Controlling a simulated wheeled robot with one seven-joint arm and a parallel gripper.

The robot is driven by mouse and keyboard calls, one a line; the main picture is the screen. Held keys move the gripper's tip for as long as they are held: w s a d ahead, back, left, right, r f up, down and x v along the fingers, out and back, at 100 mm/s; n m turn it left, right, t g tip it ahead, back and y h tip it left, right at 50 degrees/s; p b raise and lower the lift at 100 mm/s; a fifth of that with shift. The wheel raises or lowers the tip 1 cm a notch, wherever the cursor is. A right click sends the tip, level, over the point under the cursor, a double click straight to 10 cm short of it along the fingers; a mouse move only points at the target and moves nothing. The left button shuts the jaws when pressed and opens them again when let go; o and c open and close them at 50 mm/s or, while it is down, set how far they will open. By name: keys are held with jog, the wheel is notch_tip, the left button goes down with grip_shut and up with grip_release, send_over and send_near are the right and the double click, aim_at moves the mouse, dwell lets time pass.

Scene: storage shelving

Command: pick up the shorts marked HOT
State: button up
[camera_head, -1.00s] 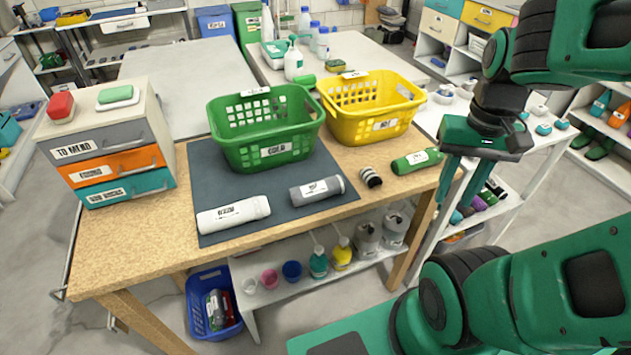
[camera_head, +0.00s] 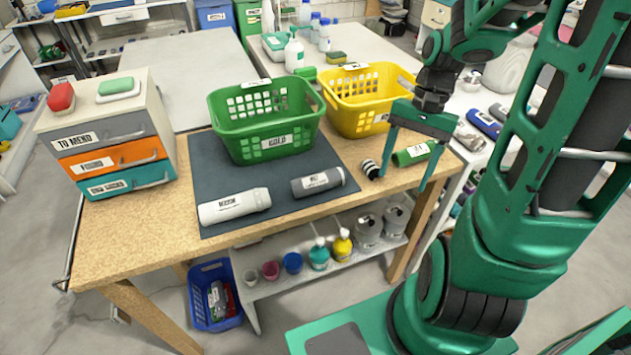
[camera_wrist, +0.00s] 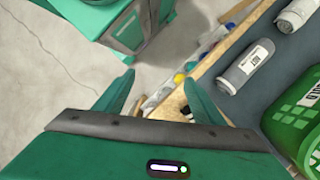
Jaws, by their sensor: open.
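The grey rolled garment (camera_head: 318,182) lies on the dark mat, in front of the green basket. It also shows in the wrist view (camera_wrist: 245,67), where its white label seems to read HOT. My gripper (camera_head: 402,178) is open and empty, fingers pointing down, over the table's right end. It is to the right of the grey roll and apart from it. In the wrist view its two fingers (camera_wrist: 157,85) are spread, with the table edge and floor beyond them. A green roll (camera_head: 412,154) shows between the fingers in the head view, partly hidden.
A white roll (camera_head: 234,206) lies left of the grey one. A striped roll (camera_head: 371,169) lies near my left finger. A drawer unit (camera_head: 112,150) stands at the left.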

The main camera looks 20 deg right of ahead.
aim_at(318, 180)
jog(key=w+a+f+m+y, duration=0.1)
jog(key=w, duration=0.1)
jog(key=w+a+f+m+y, duration=0.1)
jog(key=w+f, duration=0.1)
jog(key=w+a+f+m+y, duration=0.1)
jog(key=w+y, duration=0.1)
jog(key=shift+w+f, duration=0.1)
jog(key=shift+f, duration=0.05)
jog(key=w+m+y, duration=0.1)
jog(key=w+a+m+y, duration=0.1)
jog(key=w+y, duration=0.1)
jog(key=w+m+t+y, duration=0.1)
jog(key=w, duration=0.1)
jog(key=shift+a+y, duration=0.4)
jog(key=shift+w+r+m+y, duration=0.3)
jog(key=shift+w+y, duration=0.05)
jog(key=shift+y, duration=0.05)
jog(key=shift+w+a+t+y, duration=0.1)
jog(key=shift+t+y, duration=0.2)
jog(key=shift+a+f+m, duration=0.3)
jog(key=shift+a, duration=0.2)
jog(key=x, duration=1)
jog(key=shift+a+f, duration=0.1)
jog(key=shift+a, duration=0.25)
jog(key=shift+c, duration=0.7)
jog(key=c, duration=1.1)
